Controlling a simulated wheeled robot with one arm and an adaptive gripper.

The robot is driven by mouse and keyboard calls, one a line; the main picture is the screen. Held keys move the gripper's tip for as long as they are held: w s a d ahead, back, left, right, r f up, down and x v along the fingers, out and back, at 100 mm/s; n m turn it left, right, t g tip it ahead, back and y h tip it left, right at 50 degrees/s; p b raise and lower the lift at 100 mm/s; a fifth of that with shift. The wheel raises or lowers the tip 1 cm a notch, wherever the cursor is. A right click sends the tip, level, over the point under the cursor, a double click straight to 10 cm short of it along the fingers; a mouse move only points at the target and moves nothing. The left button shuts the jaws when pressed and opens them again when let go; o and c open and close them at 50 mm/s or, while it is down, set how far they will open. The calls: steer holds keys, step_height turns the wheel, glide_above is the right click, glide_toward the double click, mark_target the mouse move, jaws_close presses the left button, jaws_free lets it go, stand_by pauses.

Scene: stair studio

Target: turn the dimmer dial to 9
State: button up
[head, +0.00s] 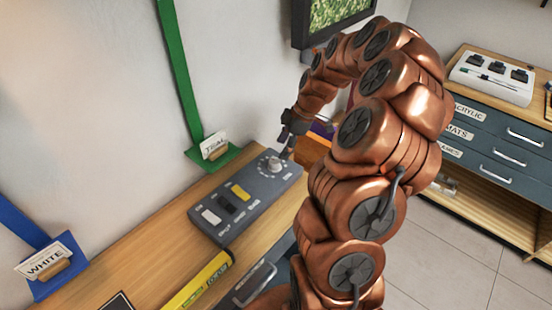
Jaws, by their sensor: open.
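The grey control box (224,214) sits on the wooden bench in the head view. Its dial (272,165) is a pale round knob at the box's far right end, with tick marks around it. The number it points to is too small to read. My gripper (287,143) is open, just above and to the right of the dial, at the end of my copper-coloured arm. It looks apart from the dial, though my arm partly hides the gripper and the exact gap cannot be told.
White, black and yellow rocker switches (239,191) sit left of the dial. A yellow-cased tool (200,283) lies in front of the box. Green TEAL (213,147) and blue WHITE (43,262) label stands are along the wall. A drawer cabinet (497,152) stands right.

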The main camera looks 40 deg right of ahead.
mark_target(276, 161)
steer(key=shift+p+x, duration=0.95)
steer(key=shift+x, duration=2.2)
steer(key=shift+c, duration=0.2)
steer(key=c, duration=1.1)
steer(key=shift+f+b, duration=0.1)
steer(key=shift+b, duration=0.35)
